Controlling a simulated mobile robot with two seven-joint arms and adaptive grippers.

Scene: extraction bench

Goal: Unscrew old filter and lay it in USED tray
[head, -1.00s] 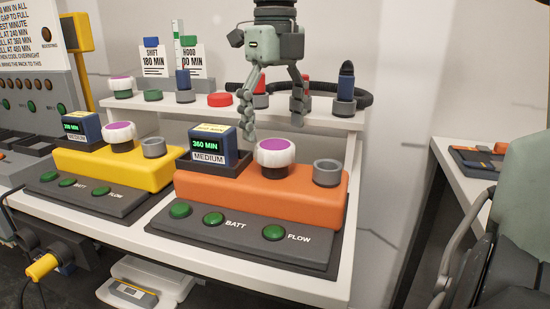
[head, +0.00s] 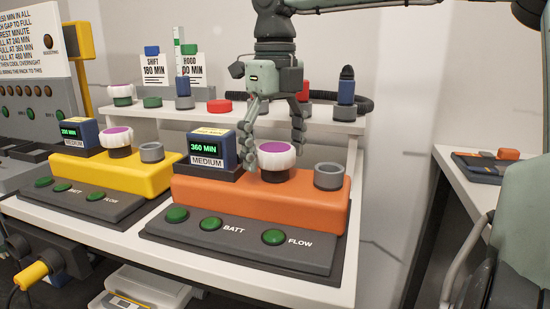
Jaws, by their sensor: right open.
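A white ribbed filter with a purple top (head: 277,157) sits on the orange unit (head: 330,200), between the display block and a grey round socket. My right gripper (head: 273,149) points down over this filter. It is open, with one finger on each side of the filter's upper part; whether they touch it I cannot tell. A similar purple-topped filter (head: 117,140) sits on the yellow unit (head: 125,172), and another (head: 121,90) stands on the back shelf. No tray with a readable USED label shows. My left gripper is not in view.
The display block reading 360 MIN (head: 212,149) stands close left of the gripper. The grey socket (head: 330,175) is close on the right. The back shelf (head: 335,124) holds caps and bottles behind. A side table (head: 468,181) at right carries a dark item with orange parts.

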